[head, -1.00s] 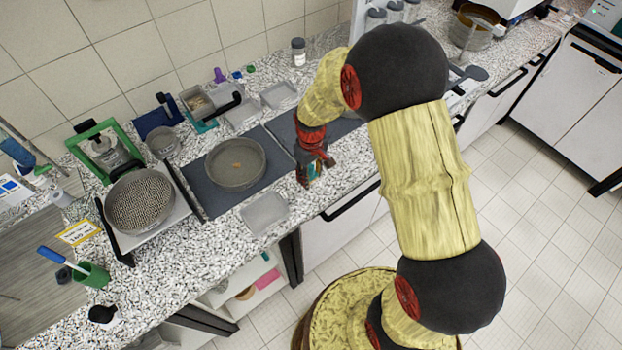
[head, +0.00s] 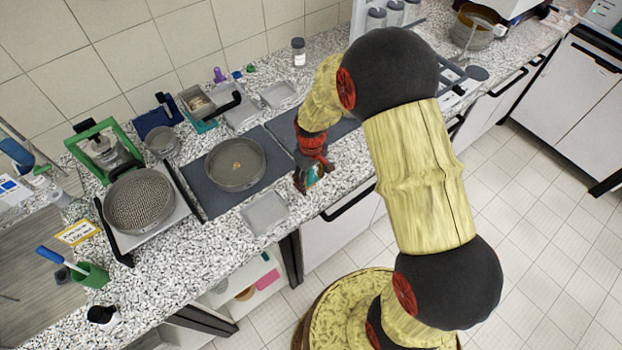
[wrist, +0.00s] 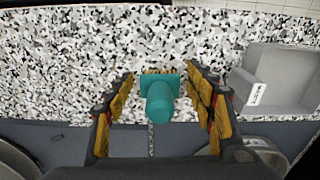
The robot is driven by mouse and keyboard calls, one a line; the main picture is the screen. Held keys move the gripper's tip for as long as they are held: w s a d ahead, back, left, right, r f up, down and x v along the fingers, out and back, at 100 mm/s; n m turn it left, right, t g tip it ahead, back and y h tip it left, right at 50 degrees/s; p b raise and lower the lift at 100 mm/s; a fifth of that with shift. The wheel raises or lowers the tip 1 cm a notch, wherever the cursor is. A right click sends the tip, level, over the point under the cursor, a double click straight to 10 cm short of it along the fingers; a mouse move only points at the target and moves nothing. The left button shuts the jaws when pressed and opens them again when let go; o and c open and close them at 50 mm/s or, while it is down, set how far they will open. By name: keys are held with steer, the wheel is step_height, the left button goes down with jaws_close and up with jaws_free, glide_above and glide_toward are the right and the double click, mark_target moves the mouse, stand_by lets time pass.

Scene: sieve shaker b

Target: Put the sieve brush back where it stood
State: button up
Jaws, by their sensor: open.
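A teal piece with a round upright handle and a flat rectangular base, which looks like the sieve brush (wrist: 160,100), stands between my fingers in the wrist view. It is on or just above the speckled counter, close to the mat edge; I cannot tell if it touches. My gripper (wrist: 158,88) is open, with a finger on each side and gaps to the teal piece. In the head view my gripper (head: 314,177) is low over the counter's front strip, and only a bit of the teal piece (head: 312,176) shows beside the fingers.
A clear tray (head: 265,213) stands left of my gripper; it shows at right in the wrist view (wrist: 280,80). A round sieve pan (head: 235,182) sits on a dark mat (head: 200,188). A mesh sieve (head: 140,202) and a green cup (head: 92,275) with a blue-handled tool are farther left.

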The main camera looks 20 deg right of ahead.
steer(key=shift+r, duration=0.1)
step_height(320, 180, up, 12)
steer(key=shift+r+p, duration=0.1)
steer(key=shift+p, duration=0.6)
steer(key=s+r+m+t, duration=0.1)
steer(key=s+r+t, duration=0.1)
steer(key=s+r, duration=0.65)
steer(key=s+r+m+t, duration=0.2)
steer(key=s+r, duration=0.3)
steer(key=r, duration=0.7)
steer(key=s+r+m+t, duration=0.1)
steer(key=s+r, duration=0.2)
steer(key=s, duration=0.5)
steer(key=shift+t, duration=0.3)
step_height(320, 180, down, 8)
steer(key=b, duration=0.8)
